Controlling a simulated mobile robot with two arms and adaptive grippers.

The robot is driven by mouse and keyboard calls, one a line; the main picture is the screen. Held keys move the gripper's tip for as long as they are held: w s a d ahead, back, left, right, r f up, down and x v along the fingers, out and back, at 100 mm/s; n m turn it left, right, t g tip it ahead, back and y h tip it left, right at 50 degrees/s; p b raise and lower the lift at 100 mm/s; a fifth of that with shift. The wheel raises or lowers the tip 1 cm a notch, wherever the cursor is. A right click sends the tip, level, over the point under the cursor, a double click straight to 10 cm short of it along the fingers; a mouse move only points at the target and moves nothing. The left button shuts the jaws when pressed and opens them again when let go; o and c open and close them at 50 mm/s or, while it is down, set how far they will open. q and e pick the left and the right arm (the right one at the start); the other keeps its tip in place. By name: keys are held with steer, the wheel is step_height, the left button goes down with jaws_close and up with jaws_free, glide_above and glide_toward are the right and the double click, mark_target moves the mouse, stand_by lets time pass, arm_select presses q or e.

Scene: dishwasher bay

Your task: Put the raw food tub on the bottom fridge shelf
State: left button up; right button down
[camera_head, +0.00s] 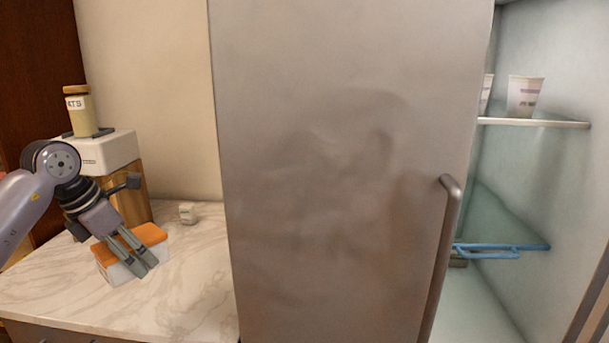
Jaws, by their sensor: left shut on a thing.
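The tub (117,273), white with an orange lid (150,234), is at the counter's left side. My left gripper (145,266) points down over its near side and is shut on it. The fingers hide part of the lid and front wall. I cannot tell whether the tub's base touches the counter. The fridge stands open at the right, partly hidden by a large steel door panel (340,150). Its pale bottom surface (475,305) shows low down, below a glass shelf (500,215). My right gripper is out of view.
A steel handle (445,245) runs along the panel's right edge. A blue wire-like piece (500,250) sits low in the fridge. Cups (524,97) stand on the upper shelf (540,123). A small white container (188,213) and a white-topped appliance (100,152) with a jar (80,113) occupy the counter (185,290).

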arm_select(q)
steer(key=s+d+f+m+g+y, duration=0.1)
steer(key=s+d+f+m+g, duration=0.1)
steer(key=s+d+f+m, duration=0.2)
steer(key=s+d+f+m+g+y, duration=0.1)
steer(key=s+d+f+m+g, duration=0.2)
steer(key=s+m, duration=0.7)
steer(key=s+d+f+m+g, duration=0.2)
steer(key=s+d+f+m, duration=0.4)
steer(key=m, duration=0.8)
step_height(320, 180, down, 4)
steer(key=shift+s+d+r+g+y, duration=0.1)
steer(key=shift+s+d+g+y, duration=0.25)
steer(key=shift+s, duration=0.75)
steer(key=shift+s, duration=0.1)
